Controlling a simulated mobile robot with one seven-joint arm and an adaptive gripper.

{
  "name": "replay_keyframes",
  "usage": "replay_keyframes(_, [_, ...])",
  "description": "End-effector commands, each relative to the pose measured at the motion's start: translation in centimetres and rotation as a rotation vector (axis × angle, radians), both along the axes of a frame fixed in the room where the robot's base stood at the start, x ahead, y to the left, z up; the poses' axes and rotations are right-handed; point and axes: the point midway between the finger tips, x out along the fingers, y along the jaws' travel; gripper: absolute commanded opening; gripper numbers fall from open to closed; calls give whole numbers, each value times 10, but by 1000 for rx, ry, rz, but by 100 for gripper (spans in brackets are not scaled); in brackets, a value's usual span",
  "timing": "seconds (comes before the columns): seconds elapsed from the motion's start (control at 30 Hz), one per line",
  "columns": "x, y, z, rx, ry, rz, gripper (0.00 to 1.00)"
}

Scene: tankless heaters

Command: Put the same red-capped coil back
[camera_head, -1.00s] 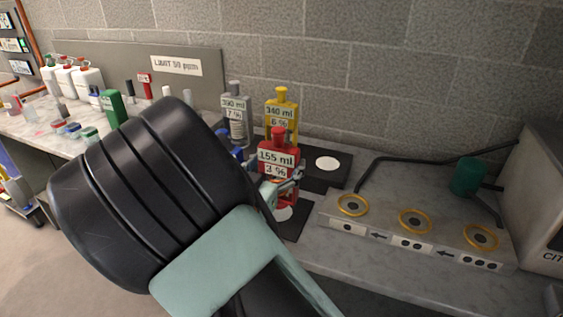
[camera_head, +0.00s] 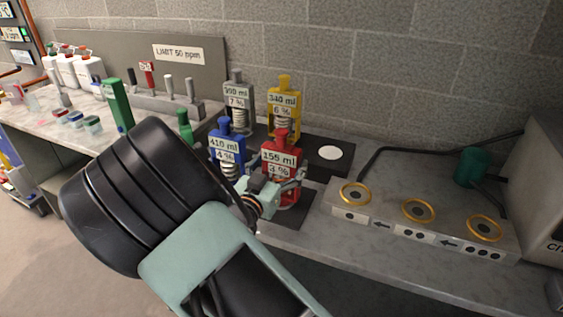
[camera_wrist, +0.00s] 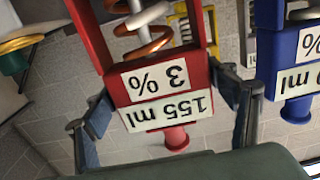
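The red-capped coil (camera_head: 281,158), labelled 155 ml and 3 %, stands upright at the front right of the group of coils. Its base appears to rest on the front dark mat (camera_head: 293,217), covering the white spot there. My gripper (camera_head: 277,186) has its fingers on both sides of the red body. In the wrist view the red coil (camera_wrist: 166,88) appears upside down between the fingertips of my gripper (camera_wrist: 165,95), which seem to touch its sides. Its copper and silver winding shows at the top of that view.
A blue coil (camera_head: 227,147) stands close on the left. A grey coil (camera_head: 238,100) and a yellow coil (camera_head: 284,103) stand behind. A white spot (camera_head: 330,153) on the rear mat is empty. A block with gold rings (camera_head: 418,210) lies on the right.

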Motion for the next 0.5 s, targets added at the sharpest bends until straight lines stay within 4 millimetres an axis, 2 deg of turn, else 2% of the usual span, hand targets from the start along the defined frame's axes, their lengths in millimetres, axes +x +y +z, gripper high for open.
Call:
replay_keyframes(0.1, [0,0,0,0,0,0,92])
replay_keyframes(0.43, [0,0,4,0,0,0,92])
replay_keyframes(0.5, [-6,3,3,0,1,2,92])
